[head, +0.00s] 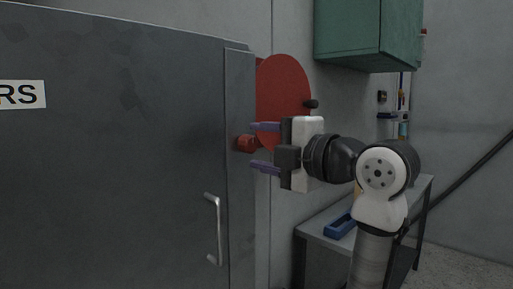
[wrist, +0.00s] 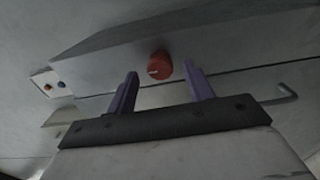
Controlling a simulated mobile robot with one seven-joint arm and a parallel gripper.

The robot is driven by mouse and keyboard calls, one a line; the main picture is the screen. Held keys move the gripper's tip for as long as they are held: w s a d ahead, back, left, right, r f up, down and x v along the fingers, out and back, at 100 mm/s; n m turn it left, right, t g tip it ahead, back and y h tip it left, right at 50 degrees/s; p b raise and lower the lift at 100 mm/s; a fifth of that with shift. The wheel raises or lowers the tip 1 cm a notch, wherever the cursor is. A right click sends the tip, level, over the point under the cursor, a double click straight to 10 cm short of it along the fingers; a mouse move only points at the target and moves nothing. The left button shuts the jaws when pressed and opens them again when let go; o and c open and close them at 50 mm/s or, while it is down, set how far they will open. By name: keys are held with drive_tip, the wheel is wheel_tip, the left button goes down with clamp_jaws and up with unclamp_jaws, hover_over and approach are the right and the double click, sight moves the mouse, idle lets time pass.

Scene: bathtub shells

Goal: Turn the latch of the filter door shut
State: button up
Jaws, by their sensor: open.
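A large grey metal cabinet or door front (head: 110,150) fills the left of the head view, with part of a label reading "RS". On its right edge strip is a red knob (head: 246,143), likely the latch; it also shows in the wrist view (wrist: 159,65), with a pale mark on its face. My gripper (head: 254,146) is open, with purple fingers. In the head view its fingertips are above and below the knob's outer end. In the wrist view the knob appears between and just beyond the fingertips (wrist: 161,70). I see no contact.
A pale bar handle (head: 216,230) is below the knob. A red disc (head: 285,100) with a dark peg stands behind my gripper. A green wall cabinet (head: 352,35) hangs above right. A grey table (head: 325,238) with a blue item stands at lower right.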

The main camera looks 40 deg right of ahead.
drive_tip(key=s+b, duration=0.1)
drive_tip(key=s, duration=1.1)
drive_tip(key=shift+d, duration=0.45)
